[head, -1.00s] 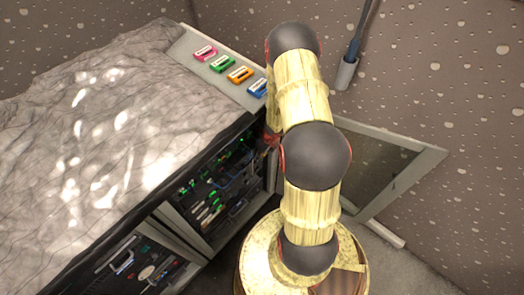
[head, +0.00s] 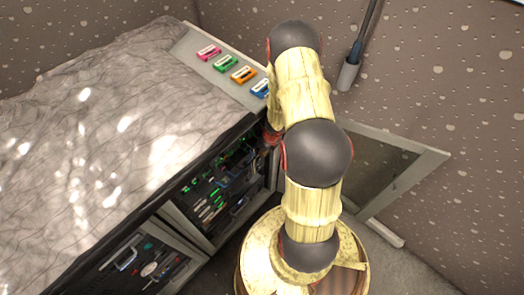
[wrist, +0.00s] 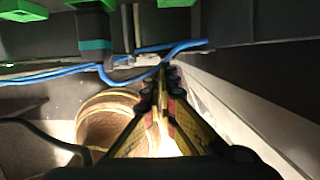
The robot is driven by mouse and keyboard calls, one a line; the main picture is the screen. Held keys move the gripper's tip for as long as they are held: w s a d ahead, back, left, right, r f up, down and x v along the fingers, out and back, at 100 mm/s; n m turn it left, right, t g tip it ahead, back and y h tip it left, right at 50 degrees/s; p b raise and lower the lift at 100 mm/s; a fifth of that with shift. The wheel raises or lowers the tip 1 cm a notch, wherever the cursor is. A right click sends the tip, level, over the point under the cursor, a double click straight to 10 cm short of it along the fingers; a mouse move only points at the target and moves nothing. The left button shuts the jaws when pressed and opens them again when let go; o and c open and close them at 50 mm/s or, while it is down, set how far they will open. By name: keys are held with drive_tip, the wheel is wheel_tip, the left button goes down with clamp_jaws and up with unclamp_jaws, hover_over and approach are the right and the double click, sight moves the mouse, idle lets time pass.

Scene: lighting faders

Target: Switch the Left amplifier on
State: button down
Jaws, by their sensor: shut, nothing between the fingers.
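A cabinet (head: 211,248) with equipment racks stands below the draped surface in the head view. Its right bay (head: 222,190) holds dark gear with green lights and pale handles. I cannot tell which unit is the Left amplifier, and no switch can be made out. My gripper (wrist: 162,80) is shut and empty in the wrist view, close to blue cables (wrist: 60,74) and below a dark panel edge. Green blocks (wrist: 95,3) and a black and teal piece (wrist: 95,42) show at the top there. In the head view my arm hides the gripper.
An open framed door (head: 432,168) stands out right of my arm. Pink (head: 208,53), green (head: 225,63), orange (head: 243,75) and blue (head: 260,88) cassettes lie on the grey ledge. A pale panel (wrist: 245,110) runs close along my gripper's right side.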

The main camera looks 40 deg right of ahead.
drive_tip(key=shift+w+d+r, duration=0.3)
drive_tip(key=shift+w+r, duration=0.25)
drive_tip(key=shift+r, duration=0.05)
drive_tip(key=shift+w+d+r, duration=0.3)
drive_tip(key=shift+w+r, duration=0.25)
drive_tip(key=s+r, duration=0.4)
drive_tip(key=r, duration=0.1)
drive_tip(key=shift+a+r, duration=0.25)
drive_tip(key=shift+a, duration=0.2)
